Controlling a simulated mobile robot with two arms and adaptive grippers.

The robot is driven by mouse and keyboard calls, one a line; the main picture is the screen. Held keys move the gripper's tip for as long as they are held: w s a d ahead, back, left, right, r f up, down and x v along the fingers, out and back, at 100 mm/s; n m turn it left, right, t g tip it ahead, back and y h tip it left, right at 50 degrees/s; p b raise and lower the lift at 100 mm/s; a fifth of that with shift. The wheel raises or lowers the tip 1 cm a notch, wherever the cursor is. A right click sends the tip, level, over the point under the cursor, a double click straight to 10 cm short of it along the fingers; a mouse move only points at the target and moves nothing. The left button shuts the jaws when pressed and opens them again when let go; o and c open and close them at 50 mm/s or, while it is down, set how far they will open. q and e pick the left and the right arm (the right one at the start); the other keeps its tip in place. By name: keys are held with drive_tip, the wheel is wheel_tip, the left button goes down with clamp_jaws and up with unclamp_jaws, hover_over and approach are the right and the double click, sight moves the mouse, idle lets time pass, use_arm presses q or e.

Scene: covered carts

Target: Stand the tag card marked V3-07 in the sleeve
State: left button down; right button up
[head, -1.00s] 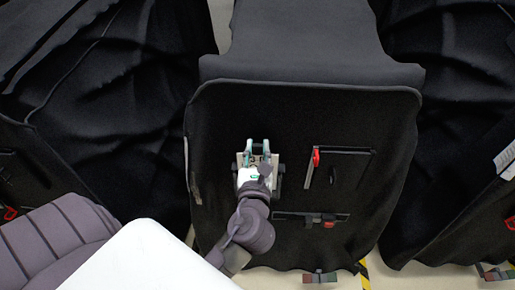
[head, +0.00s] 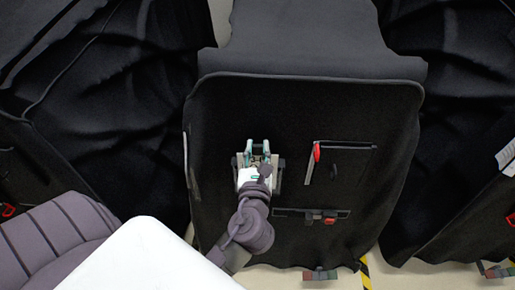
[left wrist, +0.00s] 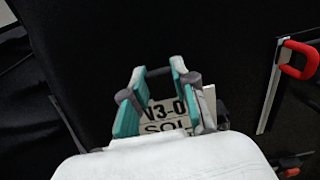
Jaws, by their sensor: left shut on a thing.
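The pale tag card (left wrist: 162,112) shows between the fingers of my left gripper (left wrist: 158,72) in the left wrist view. Its dark print reads "V3-0", with a second line partly hidden below. My left gripper (head: 257,147) has teal fingers and is shut on the card, in front of the cart's black cover in the head view. Pale edges of the card or its holder show beside the fingers. Dark parts (head: 282,170) stand at its sides, perhaps the sleeve; the gripper hides most of this, and I cannot tell how far the card sits in it. My right gripper is out of view.
Right of my gripper, a red handle (head: 317,153) sits on an angled metal frame on the cover (head: 385,190). Below is a dark bar with a red piece (head: 329,220). Other covered carts stand on both sides.

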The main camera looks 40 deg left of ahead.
use_arm(q)
drive_tip(key=shift+f, duration=0.1)
drive_tip(key=c, duration=0.8)
unclamp_jaws()
drive_tip(key=v, duration=1.2)
drive_tip(key=shift+s, duration=0.1)
drive_tip(key=shift+a, duration=0.1)
